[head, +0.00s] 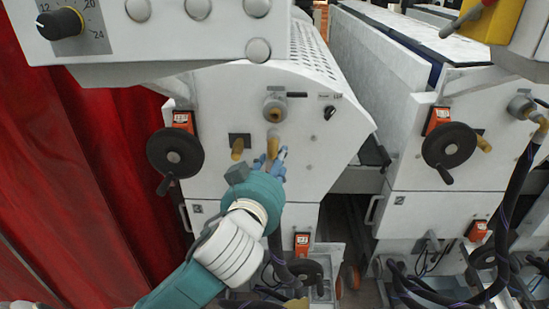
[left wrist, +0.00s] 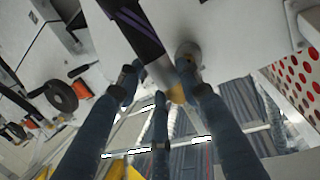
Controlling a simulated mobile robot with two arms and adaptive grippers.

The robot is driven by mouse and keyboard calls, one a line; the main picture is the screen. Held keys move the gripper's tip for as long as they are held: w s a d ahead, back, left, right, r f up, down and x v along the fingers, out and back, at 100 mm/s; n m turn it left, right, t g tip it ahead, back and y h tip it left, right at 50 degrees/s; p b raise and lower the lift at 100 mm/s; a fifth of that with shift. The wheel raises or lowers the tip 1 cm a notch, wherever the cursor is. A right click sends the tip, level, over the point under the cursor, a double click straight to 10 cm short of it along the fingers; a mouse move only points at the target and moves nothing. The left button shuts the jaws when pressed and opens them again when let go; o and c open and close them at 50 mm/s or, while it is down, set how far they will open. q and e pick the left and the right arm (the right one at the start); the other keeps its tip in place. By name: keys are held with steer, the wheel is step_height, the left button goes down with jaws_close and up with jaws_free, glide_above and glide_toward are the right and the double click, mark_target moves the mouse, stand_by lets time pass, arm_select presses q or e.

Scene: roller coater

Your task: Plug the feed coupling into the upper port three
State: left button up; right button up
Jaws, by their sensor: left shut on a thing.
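The feed coupling (head: 273,143) shows as a brass piece just above my left gripper (head: 276,165). My left gripper is shut on it, in front of the left machine's white panel. Its black hose (head: 276,240) hangs behind my arm. The grey round upper port (head: 275,108) is on the panel just above the brass piece; I cannot tell whether they touch. In the left wrist view, the blue fingers of my left gripper (left wrist: 160,88) surround the brass end (left wrist: 175,93), next to the dark hose (left wrist: 132,22). My right gripper is not in view.
A second brass fitting (head: 237,150) and a black handwheel (head: 175,151) are left of the gripper. A control box (head: 165,25) overhangs the top. The right machine has its own handwheel (head: 449,146) and a hosed port (head: 521,106). A red curtain (head: 85,150) hangs at left.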

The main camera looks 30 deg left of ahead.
arm_select(q)
steer(key=shift+r, duration=0.1)
steer(key=shift+a+r+p+x, duration=0.15)
steer(key=shift+a+p+x, duration=0.05)
steer(key=shift+x, duration=0.8)
steer(key=shift+a+r+p+x, duration=0.15)
steer(key=shift+p+x, duration=0.05)
steer(key=shift+x, duration=0.75)
steer(key=shift+a+r+p+x, duration=0.15)
steer(key=shift+a+p+x, duration=0.05)
steer(key=shift+x, duration=0.8)
steer(key=shift+p, duration=0.5)
steer(key=shift+w+a, duration=0.3)
steer(key=shift+w, duration=0.25)
steer(key=shift+w+a, duration=0.3)
steer(key=shift+w, duration=0.25)
steer(key=o, duration=1.5)
steer(key=shift+c, duration=0.2)
